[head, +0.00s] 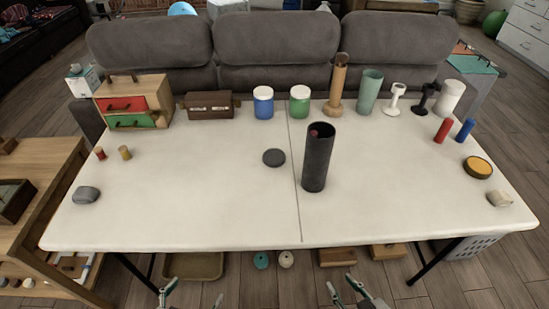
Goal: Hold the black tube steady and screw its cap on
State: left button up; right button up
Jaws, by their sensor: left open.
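The black tube (317,160) stands upright and open-topped near the middle of the white table, just right of the seam. A small reddish spot shows inside its mouth; I cannot tell what it is. A round dark grey disc, seemingly the cap (274,157), lies flat on the table to the left of the tube, apart from it. My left gripper (193,293) is at the bottom edge, open and empty. My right gripper (343,287) is at the bottom edge, its fingertips apart with nothing between them. Both are in front of the table, away from tube and cap.
Along the table's back stand a small drawer chest (133,102), a brown box (210,105), two lidded jars, a wooden cylinder (338,85) and a green cup (369,92). Red and blue cylinders and a yellow-topped disc (478,167) are at right. The front middle is clear.

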aim_at(318, 150)
jog(key=l+u, duration=0.15)
jog(key=u, duration=0.55)
jog(key=k+l+u, duration=0.2)
jog(key=l+u, duration=0.15)
jog(key=k+l+u, duration=0.2)
jog(key=l+u, duration=0.15)
jog(key=k+l+u, duration=0.1)
jog(key=k+l, duration=0.3)
jog(key=l, duration=0.15)
jog(key=k+l+u, duration=0.1)
jog(key=k+l, duration=0.35)
